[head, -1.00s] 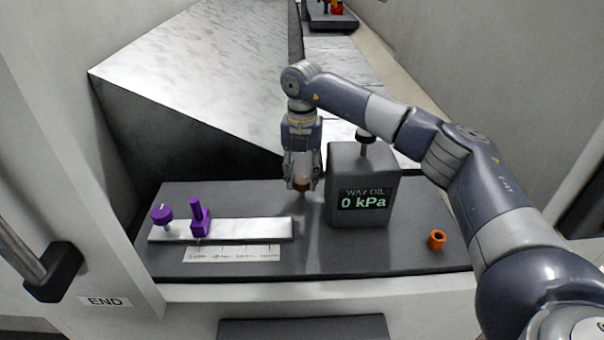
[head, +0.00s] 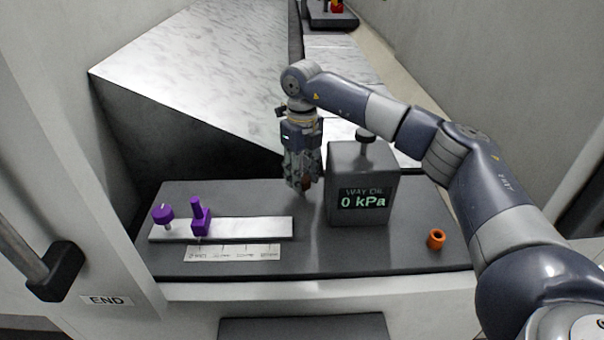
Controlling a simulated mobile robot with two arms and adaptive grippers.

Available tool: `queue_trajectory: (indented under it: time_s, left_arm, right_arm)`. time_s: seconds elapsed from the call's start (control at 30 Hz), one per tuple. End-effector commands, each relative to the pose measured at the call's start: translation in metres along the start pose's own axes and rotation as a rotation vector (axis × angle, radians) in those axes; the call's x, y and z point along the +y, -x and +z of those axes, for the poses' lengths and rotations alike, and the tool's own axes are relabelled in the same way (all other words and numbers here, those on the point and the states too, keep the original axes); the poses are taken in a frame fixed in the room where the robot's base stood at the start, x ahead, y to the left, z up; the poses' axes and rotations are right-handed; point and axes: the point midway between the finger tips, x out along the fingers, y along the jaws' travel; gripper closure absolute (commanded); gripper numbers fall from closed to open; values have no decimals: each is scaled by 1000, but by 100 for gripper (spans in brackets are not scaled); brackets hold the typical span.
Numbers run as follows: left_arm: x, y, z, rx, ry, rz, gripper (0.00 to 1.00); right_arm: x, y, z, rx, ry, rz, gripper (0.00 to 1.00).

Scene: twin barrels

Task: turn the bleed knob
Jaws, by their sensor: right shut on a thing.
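My right gripper (head: 303,188) points down just left of the grey display box. It is shut on a small orange-brown knob (head: 306,184), taken to be the bleed knob, which is mostly hidden by the fingers. The grey box (head: 357,215) reads "WAY OIL 0 kPa" and has a dark knob (head: 366,134) on a stem on top. My left gripper is not in view.
A purple knob (head: 162,213) and a purple block with a post (head: 200,219) are at a pale bar (head: 262,228) on the left of the dark shelf (head: 330,256). A scale strip (head: 232,253) lies in front. An orange ring (head: 436,239) is at right.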

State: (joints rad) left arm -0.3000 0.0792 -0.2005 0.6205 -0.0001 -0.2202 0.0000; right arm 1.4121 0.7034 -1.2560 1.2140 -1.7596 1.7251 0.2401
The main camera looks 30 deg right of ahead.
Motion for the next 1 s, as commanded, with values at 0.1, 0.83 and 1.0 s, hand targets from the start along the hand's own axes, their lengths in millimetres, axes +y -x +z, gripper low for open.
queue_trajectory:
  time_s: [0.1, 0.83, 1.0]
  left_arm:
    - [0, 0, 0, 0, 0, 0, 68]
    - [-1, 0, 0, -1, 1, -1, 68]
    - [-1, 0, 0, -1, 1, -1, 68]
  right_arm:
    - [0, 2, 1, -5, 49, 0, 89]
    - [0, 2, 1, -5, 115, -1, 58]
    - [0, 1, 1, -3, 114, -1, 44]
